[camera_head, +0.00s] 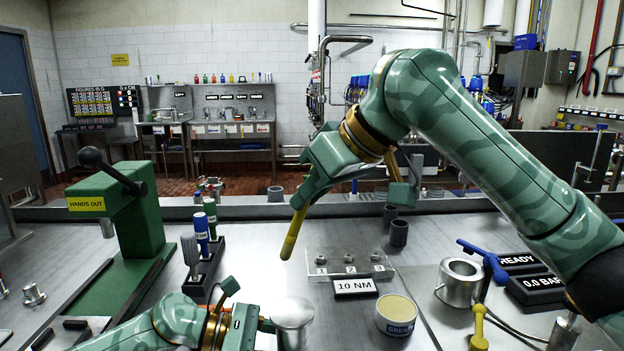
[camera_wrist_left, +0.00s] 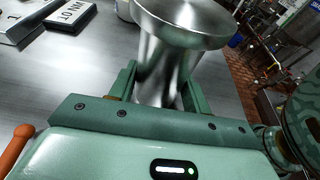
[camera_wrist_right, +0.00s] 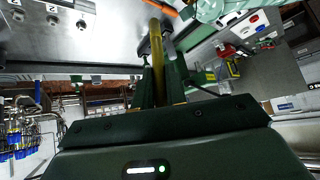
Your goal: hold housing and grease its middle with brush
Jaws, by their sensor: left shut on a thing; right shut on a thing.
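The housing, a silver metal cylinder with a broad round flange, shows at the bottom of the head view (camera_head: 293,314) and in the left wrist view (camera_wrist_left: 178,28). My left gripper (camera_head: 262,325) is shut on its body. Its lower end is hidden. My right gripper (camera_head: 304,192) is shut on the yellow brush (camera_head: 292,236), which tilts down to the left above the table, apart from the housing. The brush also shows in the right wrist view (camera_wrist_right: 156,50); its tip is hard to make out there. A grease tin (camera_head: 396,316) stands open to the right of the housing.
A clear block numbered 1 to 3 (camera_head: 348,265) and a 10 NM display (camera_head: 355,287) lie behind the tin. A green press (camera_head: 125,215) and a rack of tools (camera_head: 203,262) stand left. A metal cup (camera_head: 459,283) and blue valve handle (camera_head: 482,258) are right.

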